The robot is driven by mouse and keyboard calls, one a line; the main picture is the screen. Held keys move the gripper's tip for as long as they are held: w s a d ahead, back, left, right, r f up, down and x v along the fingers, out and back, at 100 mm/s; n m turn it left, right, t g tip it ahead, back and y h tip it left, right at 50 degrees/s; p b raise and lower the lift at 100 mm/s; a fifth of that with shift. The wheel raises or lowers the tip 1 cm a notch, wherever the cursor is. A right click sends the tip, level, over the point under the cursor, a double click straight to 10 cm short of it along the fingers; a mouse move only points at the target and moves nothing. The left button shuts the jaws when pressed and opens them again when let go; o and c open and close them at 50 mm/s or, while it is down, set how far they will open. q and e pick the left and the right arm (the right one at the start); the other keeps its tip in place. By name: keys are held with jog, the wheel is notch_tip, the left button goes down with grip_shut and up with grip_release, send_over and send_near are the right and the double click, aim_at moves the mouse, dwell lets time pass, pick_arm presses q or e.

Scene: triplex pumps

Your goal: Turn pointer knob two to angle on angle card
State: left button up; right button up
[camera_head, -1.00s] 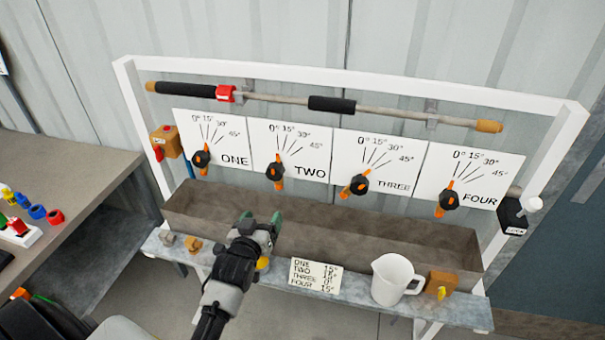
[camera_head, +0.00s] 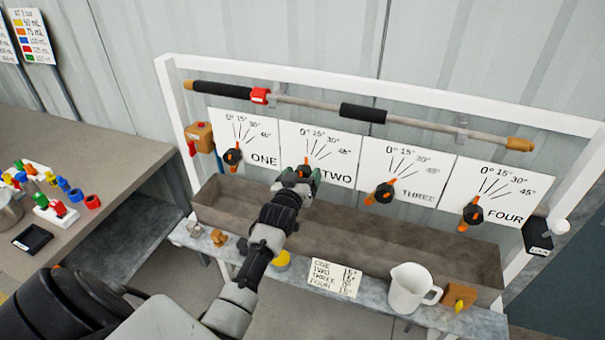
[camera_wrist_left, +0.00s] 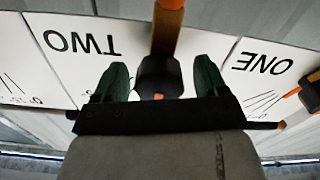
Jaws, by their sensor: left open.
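Pointer knob two sits on its white dial panel (camera_head: 345,146), mostly hidden behind my left gripper (camera_head: 303,175) in the head view. An orange pointer tip (camera_head: 306,160) shows just above the fingers. In the left wrist view, the black knob two (camera_wrist_left: 160,80) with its long orange pointer (camera_wrist_left: 167,30) lies between the green fingers. My left gripper (camera_wrist_left: 161,86) is open around it; I cannot tell whether a finger touches. The angle card (camera_head: 335,278) leans on the front ledge, listing ONE to FOUR; the TWO value is hard to read. My right gripper is not in view.
Knob one (camera_head: 232,157) is left of knob two; knob three (camera_head: 384,193) and knob four (camera_head: 473,214) are to the right. A brown trough (camera_head: 400,244) runs below the dials. A white jug (camera_head: 410,287) stands on the ledge.

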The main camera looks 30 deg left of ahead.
pick_arm(q)
jog(key=c, duration=1.3)
jog(key=m, duration=0.3)
jog(key=o, duration=1.3)
